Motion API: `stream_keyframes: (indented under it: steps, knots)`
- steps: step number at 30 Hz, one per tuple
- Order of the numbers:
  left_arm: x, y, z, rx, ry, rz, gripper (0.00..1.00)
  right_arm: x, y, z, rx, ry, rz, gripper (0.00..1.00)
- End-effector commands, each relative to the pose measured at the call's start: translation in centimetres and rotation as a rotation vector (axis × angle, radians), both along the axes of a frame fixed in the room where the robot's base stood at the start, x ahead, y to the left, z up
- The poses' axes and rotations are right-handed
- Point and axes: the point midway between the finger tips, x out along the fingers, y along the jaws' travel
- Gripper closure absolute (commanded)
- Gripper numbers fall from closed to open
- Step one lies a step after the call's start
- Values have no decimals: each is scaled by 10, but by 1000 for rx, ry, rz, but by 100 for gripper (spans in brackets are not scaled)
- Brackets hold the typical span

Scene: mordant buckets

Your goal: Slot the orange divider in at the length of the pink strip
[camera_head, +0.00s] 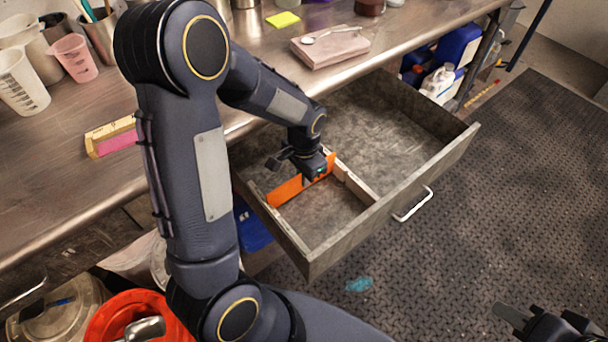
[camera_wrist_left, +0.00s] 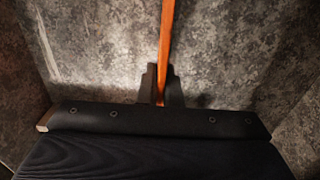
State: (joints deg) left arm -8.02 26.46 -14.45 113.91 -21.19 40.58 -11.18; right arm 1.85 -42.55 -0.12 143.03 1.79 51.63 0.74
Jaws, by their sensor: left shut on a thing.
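The orange divider (camera_head: 287,191) stands on edge inside the open drawer (camera_head: 365,222), in its front left part, beside a pale slotted rail (camera_head: 352,182). My left gripper (camera_head: 318,172) is shut on the divider from above. In the left wrist view, the divider (camera_wrist_left: 167,40) runs upward from between the two fingertips (camera_wrist_left: 162,88). Whether its ends sit in slots cannot be told. The pink strip (camera_head: 119,142) lies on the counter against a yellow ruler block (camera_head: 108,128). My right gripper (camera_head: 545,322) is at the bottom right, over the floor, partly cut off; its opening is unclear.
The steel counter (camera_head: 60,190) overhangs the drawer's back. Beakers (camera_head: 75,57), a pink folded cloth (camera_head: 330,46) with a spoon and a yellow note (camera_head: 283,19) stand on it. An orange bucket (camera_head: 115,315) is below left. The drawer's larger right part is empty.

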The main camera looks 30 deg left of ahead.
Motion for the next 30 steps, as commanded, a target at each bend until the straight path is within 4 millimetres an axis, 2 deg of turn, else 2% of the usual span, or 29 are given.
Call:
stream_keyframes:
  steps: [6,7,12,22,30]
  knots:
    - [0,0,-6,0,0,0,100,0,0,-5,0,0,0,67]
    - [0,0,-5,0,0,0,91,0,0,-4,0,0,0,67]
    - [0,0,-5,0,0,0,69,0,0,-4,0,0,0,67]
    - [1,0,0,0,-2,0,69,0,0,-3,0,0,0,67]
    - [1,0,44,-1,-6,0,69,0,0,6,0,0,0,67]
